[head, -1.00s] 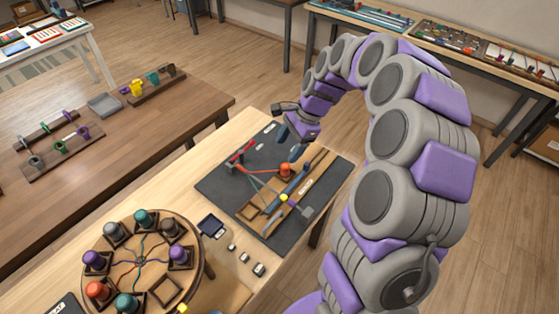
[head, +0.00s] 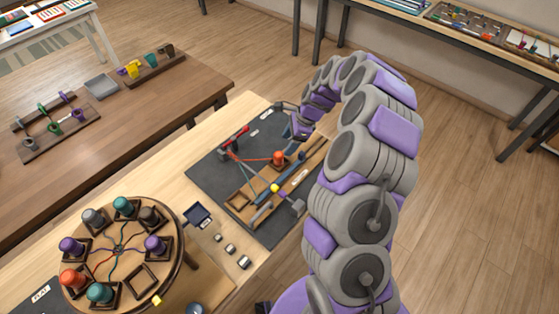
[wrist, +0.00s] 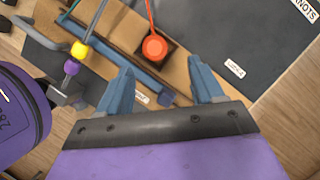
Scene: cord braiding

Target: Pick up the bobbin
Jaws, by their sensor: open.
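In the wrist view the bobbin (wrist: 154,47) shows from above, just beyond the gap between my fingertips. My gripper (wrist: 163,73) is open, with its two blue fingers apart and nothing between them. In the head view my gripper (head: 297,122) hangs above the mat, up and to the right of the bobbin. More bobbins stand on the round braiding stand (head: 120,242), among them purple, teal, grey and orange ones.
A dark small tray (head: 197,215) and several small weights lie left of the mat. A brown table (head: 120,110) stands behind.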

